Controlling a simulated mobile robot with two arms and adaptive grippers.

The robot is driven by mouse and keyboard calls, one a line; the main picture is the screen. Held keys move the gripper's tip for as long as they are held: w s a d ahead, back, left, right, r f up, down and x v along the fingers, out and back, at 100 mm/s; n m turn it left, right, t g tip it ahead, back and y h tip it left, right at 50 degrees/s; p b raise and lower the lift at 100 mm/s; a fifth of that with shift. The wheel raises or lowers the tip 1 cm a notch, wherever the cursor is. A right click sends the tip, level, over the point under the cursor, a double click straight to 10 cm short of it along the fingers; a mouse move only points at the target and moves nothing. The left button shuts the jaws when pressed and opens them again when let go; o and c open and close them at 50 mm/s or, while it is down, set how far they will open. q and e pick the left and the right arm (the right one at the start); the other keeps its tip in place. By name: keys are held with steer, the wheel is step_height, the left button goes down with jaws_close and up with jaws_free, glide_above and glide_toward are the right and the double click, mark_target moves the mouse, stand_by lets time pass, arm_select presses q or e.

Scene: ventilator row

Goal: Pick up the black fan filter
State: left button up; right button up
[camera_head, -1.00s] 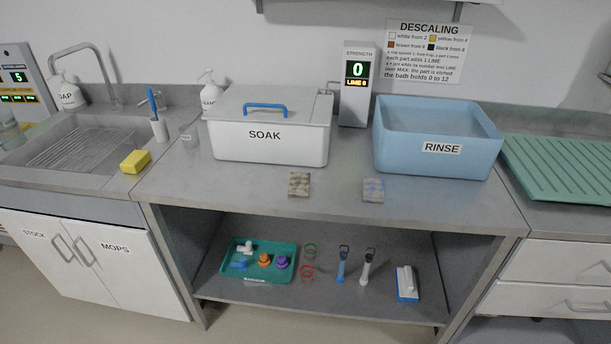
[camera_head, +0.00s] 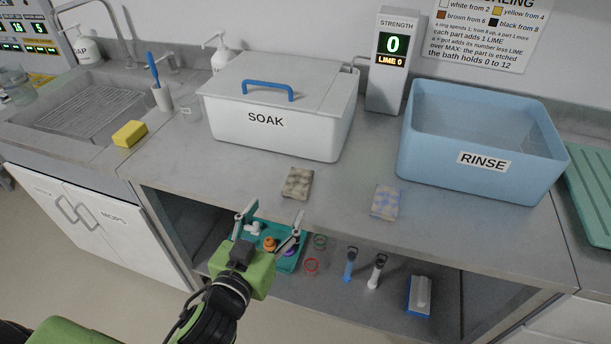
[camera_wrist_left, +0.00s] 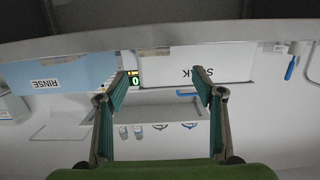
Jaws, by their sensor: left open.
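Two small flat square pads lie on the counter front. The left pad (camera_head: 297,183) is mottled grey-beige, in front of the SOAK box. The right pad (camera_head: 386,202) is grey with bluish patches, in front of the RINSE basin. Neither looks plainly black, so I cannot tell which, if either, is the black fan filter. My left gripper (camera_head: 272,216) is open and empty, just off the counter's front edge, below and left of the left pad. Its spread fingers also show in the left wrist view (camera_wrist_left: 162,84), where the scene is upside down. My right gripper is out of view.
A lidded SOAK box (camera_head: 278,134), a strength meter (camera_head: 388,75) reading 0 and a RINSE basin (camera_head: 480,160) stand on the counter. Below, a shelf holds a teal tray (camera_head: 290,263), rings, brushes and a scrubber (camera_head: 419,297). The counter between the pads is clear.

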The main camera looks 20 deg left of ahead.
mark_target(297, 182)
arm_select(q)
steer(key=w, duration=0.5)
steer(key=w+f+p, duration=0.1)
steer(key=w, duration=0.1)
steer(key=shift+w+d, duration=0.1)
steer(key=shift+w, duration=0.25)
steer(key=shift+w+d, duration=0.1)
steer(key=shift+w, duration=0.25)
steer(key=w, duration=0.1)
steer(key=w+p, duration=0.1)
steer(key=w, duration=0.1)
steer(key=w+f, duration=0.1)
steer(key=shift+w+d, duration=0.35)
steer(key=shift+d, duration=0.05)
steer(key=c, duration=1.1)
